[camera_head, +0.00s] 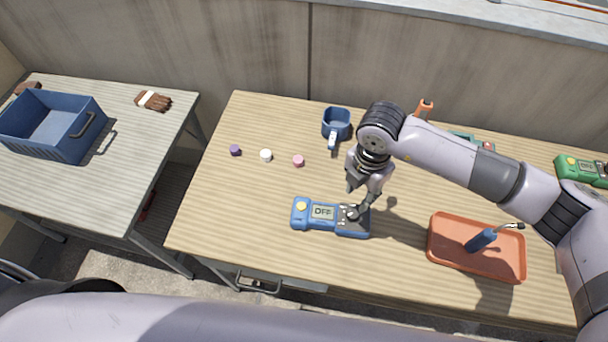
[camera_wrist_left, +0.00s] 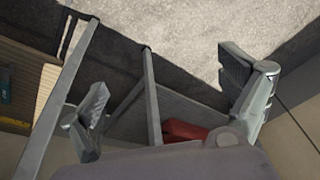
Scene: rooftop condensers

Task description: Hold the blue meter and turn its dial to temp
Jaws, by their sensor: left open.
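The blue meter (camera_head: 300,219) lies flat on the wooden table near its front edge, in the head view. It has a yellow button on its left, a screen that seems to read OFF, and a dark dial (camera_head: 350,213) on its right. My right gripper (camera_head: 361,202) points down over the dial end, its fingertips at or just above the dial. Whether they touch or grip it is hard to tell, and they partly hide the dial. My left gripper (camera_wrist_left: 172,105) is open and empty in the left wrist view, its fingers wide apart, away from the meter.
An orange tray (camera_head: 436,248) with a blue-handled tool (camera_head: 481,240) lies right of the meter. A blue mug (camera_head: 336,124), small purple, white and pink pieces (camera_head: 298,160), and a green meter (camera_head: 578,168) lie farther back. A side table holds a blue crate (camera_head: 66,145) and gloves (camera_head: 153,101).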

